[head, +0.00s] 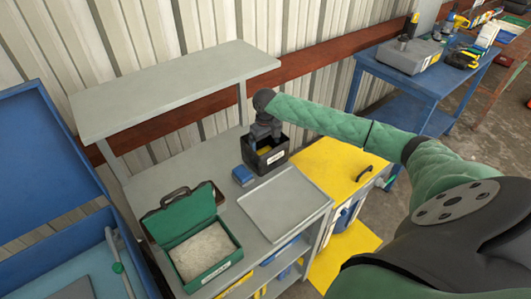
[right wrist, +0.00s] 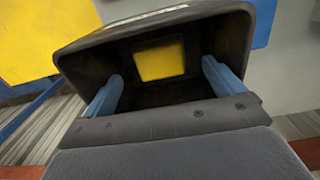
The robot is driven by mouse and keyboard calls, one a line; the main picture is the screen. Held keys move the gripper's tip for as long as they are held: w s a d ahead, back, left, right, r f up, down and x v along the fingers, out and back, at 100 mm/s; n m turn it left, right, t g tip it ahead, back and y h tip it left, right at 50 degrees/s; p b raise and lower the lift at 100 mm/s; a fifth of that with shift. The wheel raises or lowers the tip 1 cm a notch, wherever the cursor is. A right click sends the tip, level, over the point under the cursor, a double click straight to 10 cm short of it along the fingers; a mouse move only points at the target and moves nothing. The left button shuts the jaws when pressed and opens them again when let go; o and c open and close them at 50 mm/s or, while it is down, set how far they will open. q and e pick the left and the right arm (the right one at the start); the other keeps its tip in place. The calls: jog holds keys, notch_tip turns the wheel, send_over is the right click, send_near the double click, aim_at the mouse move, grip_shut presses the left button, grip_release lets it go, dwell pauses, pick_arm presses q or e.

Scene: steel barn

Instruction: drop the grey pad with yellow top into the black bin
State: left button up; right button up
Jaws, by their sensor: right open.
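The black bin (head: 262,167) with a white label stands on the grey bench in the head view. In the right wrist view, the bin (right wrist: 225,35) opens toward the camera. The pad's yellow top (right wrist: 160,62) lies inside the bin, and a bit of yellow (head: 264,150) shows there in the head view. The pad's grey sides are hidden. My right gripper (head: 265,137) points down at the bin's mouth. In the right wrist view its two blue fingers (right wrist: 162,75) are spread apart, one each side of the yellow, with nothing between them. My left gripper is not in view.
A small blue block (head: 243,175) sits left of the bin. A shallow grey tray (head: 285,207) lies in front. An open green case (head: 208,279) is at the bench's front left. A raised grey shelf (head: 170,90) stands behind, and a yellow-topped surface (head: 322,170) adjoins on the right.

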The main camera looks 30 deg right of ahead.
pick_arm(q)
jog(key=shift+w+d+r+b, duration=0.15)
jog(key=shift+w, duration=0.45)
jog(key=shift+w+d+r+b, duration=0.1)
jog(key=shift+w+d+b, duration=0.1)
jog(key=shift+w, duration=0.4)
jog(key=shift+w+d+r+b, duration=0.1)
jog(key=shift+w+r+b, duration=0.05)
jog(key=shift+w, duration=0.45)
pick_arm(e)
jog(key=shift+r, duration=1.85)
